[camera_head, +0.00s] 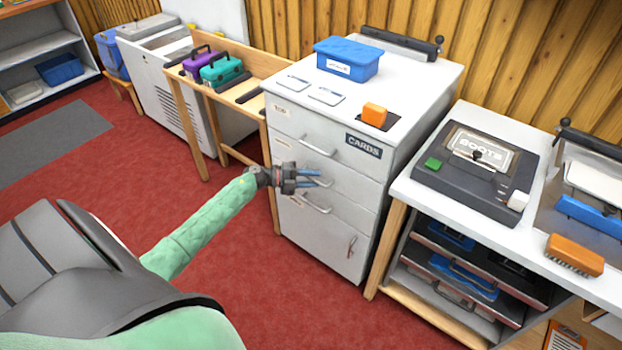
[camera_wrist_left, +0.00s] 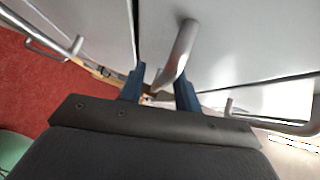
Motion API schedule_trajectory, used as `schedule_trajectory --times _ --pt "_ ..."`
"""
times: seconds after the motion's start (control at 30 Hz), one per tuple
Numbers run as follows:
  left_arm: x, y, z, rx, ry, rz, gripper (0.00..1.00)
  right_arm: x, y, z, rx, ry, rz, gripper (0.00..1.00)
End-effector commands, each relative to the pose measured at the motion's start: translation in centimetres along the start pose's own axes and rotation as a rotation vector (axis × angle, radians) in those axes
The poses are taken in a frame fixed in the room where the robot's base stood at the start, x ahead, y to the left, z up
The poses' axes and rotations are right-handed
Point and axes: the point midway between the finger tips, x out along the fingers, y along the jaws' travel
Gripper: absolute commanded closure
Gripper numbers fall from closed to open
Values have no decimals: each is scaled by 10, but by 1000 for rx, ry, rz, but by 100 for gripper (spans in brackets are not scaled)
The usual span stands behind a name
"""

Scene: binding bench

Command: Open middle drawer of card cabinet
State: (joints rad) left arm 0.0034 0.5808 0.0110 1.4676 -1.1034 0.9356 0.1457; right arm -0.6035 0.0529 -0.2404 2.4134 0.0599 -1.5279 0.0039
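The white card cabinet (camera_head: 340,224) stands in the middle of the head view, with a dark CARDS label on its top drawer (camera_head: 300,127). The middle drawer (camera_head: 352,184) sits flush with the front. My left gripper (camera_head: 318,178) is at that drawer's handle and partly hides it. In the left wrist view the grey bar handle (camera_wrist_left: 183,50) comes down between the two blue fingers of the left gripper (camera_wrist_left: 160,88). The fingers are apart, with a gap beside the bar at left. My right gripper is out of view.
The top drawer's handle (camera_head: 317,147) and a lower handle (camera_head: 314,205) stick out close above and below the gripper. A blue bin (camera_head: 348,60) and an orange block (camera_head: 374,114) sit on the cabinet. A white workbench (camera_head: 410,184) stands at right. Red floor is clear in front.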

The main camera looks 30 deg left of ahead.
Motion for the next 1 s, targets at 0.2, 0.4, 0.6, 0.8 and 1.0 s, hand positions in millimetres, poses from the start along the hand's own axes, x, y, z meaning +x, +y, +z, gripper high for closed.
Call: schedule_trajectory --times 0.2,0.4,0.6,0.8,1.0 --pt "0 0 0 0 0 0 77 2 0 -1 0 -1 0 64" --pt "0 0 0 0 0 0 100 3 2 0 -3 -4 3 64" --pt "-2 1 -1 -1 0 1 100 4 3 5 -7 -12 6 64" --pt "-12 4 -12 -3 0 3 100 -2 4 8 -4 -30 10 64" --pt "-38 11 -38 -4 0 5 100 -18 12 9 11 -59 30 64"
